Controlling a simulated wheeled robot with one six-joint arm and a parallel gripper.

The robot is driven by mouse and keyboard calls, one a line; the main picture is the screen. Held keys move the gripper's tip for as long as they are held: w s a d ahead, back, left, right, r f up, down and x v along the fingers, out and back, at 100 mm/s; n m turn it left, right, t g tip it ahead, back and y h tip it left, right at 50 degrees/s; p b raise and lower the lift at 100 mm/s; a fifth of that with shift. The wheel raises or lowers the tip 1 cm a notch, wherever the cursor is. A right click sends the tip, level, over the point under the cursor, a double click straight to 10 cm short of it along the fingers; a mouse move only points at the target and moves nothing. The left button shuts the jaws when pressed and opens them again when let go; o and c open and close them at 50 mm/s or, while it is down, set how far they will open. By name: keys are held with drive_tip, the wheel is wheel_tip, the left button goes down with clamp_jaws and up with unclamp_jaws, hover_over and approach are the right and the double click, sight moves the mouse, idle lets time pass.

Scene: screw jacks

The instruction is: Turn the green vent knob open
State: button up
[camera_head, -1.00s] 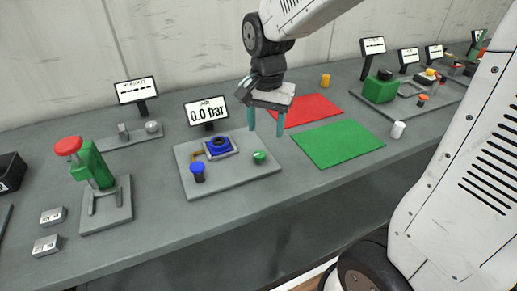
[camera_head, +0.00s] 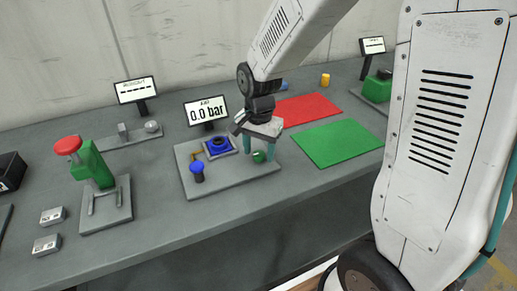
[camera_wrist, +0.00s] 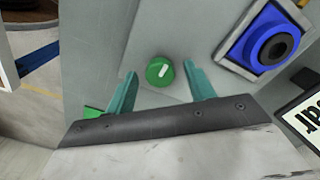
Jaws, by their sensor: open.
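The green vent knob (camera_head: 259,157) sits on the right part of a grey base plate (camera_head: 205,187). In the wrist view the knob (camera_wrist: 160,71) is round with a white pointer bar, tilted slightly off the picture's horizontal. My gripper (camera_head: 258,152) is open, its teal fingers pointing down at the knob. In the wrist view the fingertips (camera_wrist: 162,74) stand on either side of the knob, with gaps on both sides. I cannot tell whether they are at the knob's height. A display (camera_head: 206,110) behind the plate reads 0.0 bar.
The same plate holds a blue ring fitting (camera_head: 219,144) and a blue-topped knob (camera_head: 197,172). A green mat (camera_head: 338,145) and a red mat (camera_head: 308,109) lie to the right. A green press with a red top (camera_head: 93,163) stands at the left.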

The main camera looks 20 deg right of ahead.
drive_tip(key=c, duration=1)
drive_tip(key=shift+n, duration=0.3)
drive_tip(key=n, duration=0.3)
drive_tip(key=shift+n, duration=0.3)
drive_tip(key=n, duration=1.3)
drive_tip(key=shift+n, duration=0.3)
